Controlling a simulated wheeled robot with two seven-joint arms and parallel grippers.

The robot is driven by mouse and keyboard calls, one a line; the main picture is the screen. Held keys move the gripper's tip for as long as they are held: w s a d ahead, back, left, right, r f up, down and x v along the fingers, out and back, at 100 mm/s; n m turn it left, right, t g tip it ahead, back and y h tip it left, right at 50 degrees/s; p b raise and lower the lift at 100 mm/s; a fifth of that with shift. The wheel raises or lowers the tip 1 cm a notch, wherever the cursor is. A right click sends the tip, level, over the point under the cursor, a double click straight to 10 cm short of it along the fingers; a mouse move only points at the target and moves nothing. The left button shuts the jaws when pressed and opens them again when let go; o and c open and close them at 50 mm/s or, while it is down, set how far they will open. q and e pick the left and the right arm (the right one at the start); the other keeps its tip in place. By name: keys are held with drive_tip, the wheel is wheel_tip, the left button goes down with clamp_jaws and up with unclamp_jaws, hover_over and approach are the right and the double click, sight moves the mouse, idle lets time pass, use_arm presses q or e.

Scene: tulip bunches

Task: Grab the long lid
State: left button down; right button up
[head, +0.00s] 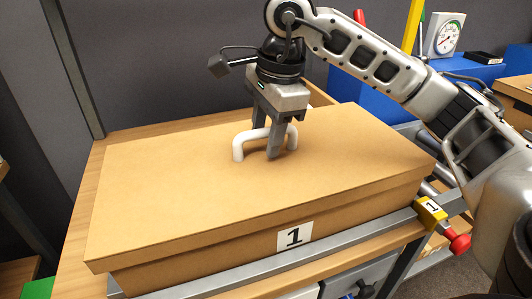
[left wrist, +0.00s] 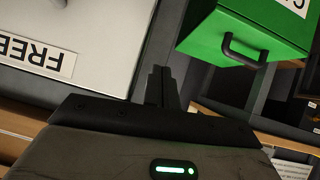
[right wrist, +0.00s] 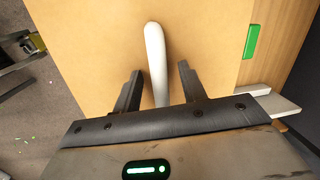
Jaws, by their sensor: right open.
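The long lid (head: 180,175) is a flat tan cardboard cover on a long box marked "1" (head: 294,237). It lies level on the box. A white arched handle (head: 238,150) stands up from its middle. My right gripper (head: 265,143) points down over the handle with its fingers open. In the right wrist view the white handle (right wrist: 154,50) runs between the two spread fingers, with gaps on both sides. The tan lid (right wrist: 90,40) fills the background there. My left gripper (left wrist: 162,85) shows only in the left wrist view, its fingers together and empty, away from the lid.
The box stands on a wooden table (head: 88,190) with a grey rail along its front. A yellow tag and red knob (head: 459,243) sit at the right corner. A dial gauge (head: 446,37) stands behind. A green box (left wrist: 245,35) is near my left gripper.

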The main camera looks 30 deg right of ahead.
drive_tip(key=shift+f, duration=0.15)
clamp_jaws()
